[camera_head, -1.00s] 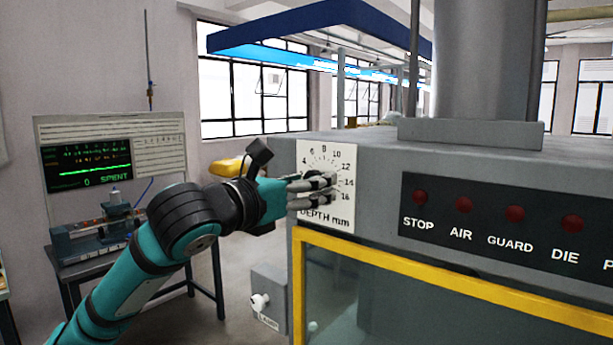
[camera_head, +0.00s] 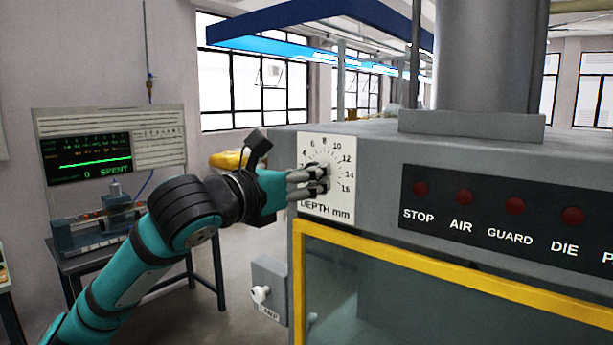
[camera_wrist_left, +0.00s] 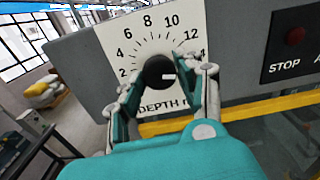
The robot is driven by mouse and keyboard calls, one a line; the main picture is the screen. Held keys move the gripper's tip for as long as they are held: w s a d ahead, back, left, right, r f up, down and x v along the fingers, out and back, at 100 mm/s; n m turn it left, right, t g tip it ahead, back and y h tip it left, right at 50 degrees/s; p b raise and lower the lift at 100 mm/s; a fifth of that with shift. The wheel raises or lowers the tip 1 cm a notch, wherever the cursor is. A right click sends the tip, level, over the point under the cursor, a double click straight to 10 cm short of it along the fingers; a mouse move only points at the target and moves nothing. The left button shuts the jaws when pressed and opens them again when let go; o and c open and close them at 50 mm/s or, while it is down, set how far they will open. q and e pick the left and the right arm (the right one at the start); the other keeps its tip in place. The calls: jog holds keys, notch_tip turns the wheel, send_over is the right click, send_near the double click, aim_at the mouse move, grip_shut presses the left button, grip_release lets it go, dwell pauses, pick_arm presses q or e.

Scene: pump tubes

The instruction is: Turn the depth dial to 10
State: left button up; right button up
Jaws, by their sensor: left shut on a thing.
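The depth dial is a black round knob (camera_wrist_left: 159,71) on a white numbered plate (camera_head: 341,205) marked "DEPTH mm", fixed to the upper left of a grey machine. A small white mark shows on the right part of the knob in the left wrist view; I cannot tell which number it points to. My left gripper (camera_head: 322,180) reaches in from the left at the plate. In the left wrist view its two fingers (camera_wrist_left: 163,84) lie on either side of the knob, shut on it. The fingers hide part of the knob and the lower scale. My right gripper is not in view.
A black panel (camera_head: 490,254) with red lights and labels is right of the dial. A yellow frame (camera_head: 420,262) runs below it. A small grey lamp box (camera_head: 268,285) is low beside the machine. A bench with a screen (camera_head: 88,160) stands at the left.

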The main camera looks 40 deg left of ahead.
pick_arm(q)
jog(key=shift+d+r+n+p, duration=0.1)
jog(key=shift+n+p, duration=1.55)
jog(key=shift+n, duration=5.45)
jog(key=o, duration=1.1)
jog(key=shift+o, duration=0.2)
